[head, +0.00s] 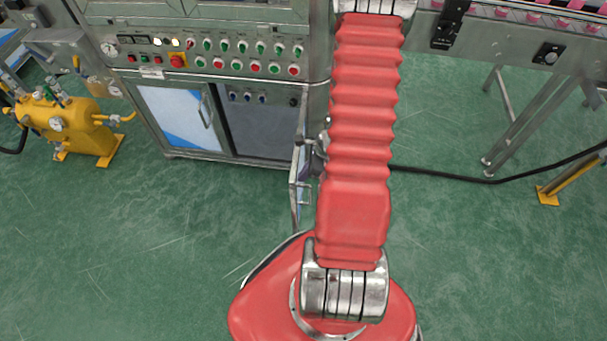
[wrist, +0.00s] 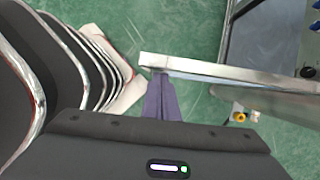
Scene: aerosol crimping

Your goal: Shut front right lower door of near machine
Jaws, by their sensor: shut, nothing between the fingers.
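The near machine (head: 225,80) stands at the upper left of the head view. Its front right lower door (head: 300,172) is swung open and seen almost edge-on, partly hidden by my arm. The dark opening (head: 262,125) behind it shows. In the wrist view the door (wrist: 225,72) is a long metal edge running right from its free end. My gripper (wrist: 160,75) is shut and empty, its purple fingers at the door's free end. I cannot tell whether they touch it. The head view does not show my gripper.
The left lower door (head: 182,118) is closed, with a handle. A yellow pump unit (head: 75,125) stands at the left. A conveyor (head: 540,45) with pink items runs at the upper right. A black cable (head: 440,172) crosses the floor. Green floor in front is clear.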

